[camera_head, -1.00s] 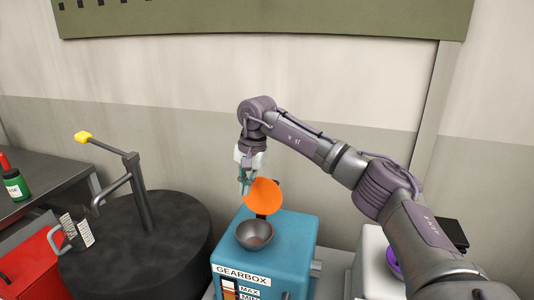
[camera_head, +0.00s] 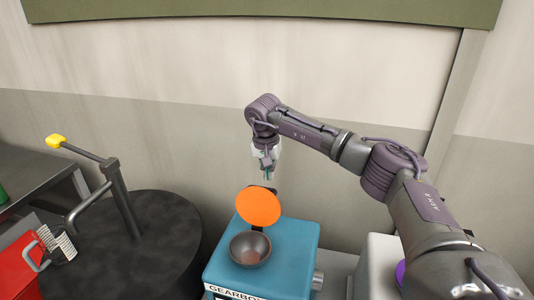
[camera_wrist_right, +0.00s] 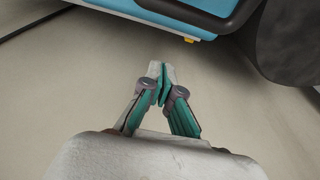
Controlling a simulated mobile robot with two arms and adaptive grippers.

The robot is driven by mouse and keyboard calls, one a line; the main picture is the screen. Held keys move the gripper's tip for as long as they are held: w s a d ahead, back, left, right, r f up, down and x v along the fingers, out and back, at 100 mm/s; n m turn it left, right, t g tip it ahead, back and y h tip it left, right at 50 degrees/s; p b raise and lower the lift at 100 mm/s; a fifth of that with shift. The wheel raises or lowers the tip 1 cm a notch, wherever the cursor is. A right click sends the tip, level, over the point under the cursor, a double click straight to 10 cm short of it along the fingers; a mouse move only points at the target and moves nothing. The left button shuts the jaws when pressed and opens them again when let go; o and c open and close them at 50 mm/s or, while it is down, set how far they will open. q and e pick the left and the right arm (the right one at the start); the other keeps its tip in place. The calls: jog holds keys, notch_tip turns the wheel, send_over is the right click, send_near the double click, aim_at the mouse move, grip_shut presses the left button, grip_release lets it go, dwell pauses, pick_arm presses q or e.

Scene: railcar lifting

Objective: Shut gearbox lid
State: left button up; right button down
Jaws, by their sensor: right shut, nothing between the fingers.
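The gearbox (camera_head: 300,240) is a blue box with a label on its front. Its round orange lid (camera_head: 258,207) stands raised at the back of the round dark filler bowl (camera_head: 250,249), which is uncovered. My right gripper (camera_head: 267,177) is shut and empty, pointing down just above and behind the lid; I cannot tell whether it touches it. In the right wrist view the gripper's teal fingers (camera_wrist_right: 163,85) are together, with the blue gearbox side at the top edge. The left gripper is not in view.
A black round drum (camera_head: 160,245) with a yellow-tipped lever (camera_head: 57,141) stands left of the gearbox. A red case (camera_head: 15,270) and a grey bench (camera_head: 35,170) are at far left. A white box (camera_head: 380,255) with a purple part stands at right. The wall is behind.

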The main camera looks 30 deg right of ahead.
aim_at(260, 203)
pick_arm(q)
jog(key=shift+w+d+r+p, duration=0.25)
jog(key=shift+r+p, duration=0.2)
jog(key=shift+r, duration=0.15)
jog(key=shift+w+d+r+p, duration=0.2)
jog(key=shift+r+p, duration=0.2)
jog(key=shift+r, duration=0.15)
pick_arm(e)
jog(key=s+a, duration=0.2)
jog(key=a, duration=0.1)
jog(key=shift+s+r, duration=0.3)
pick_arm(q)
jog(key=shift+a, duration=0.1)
pick_arm(e)
jog(key=shift+a, duration=0.1)
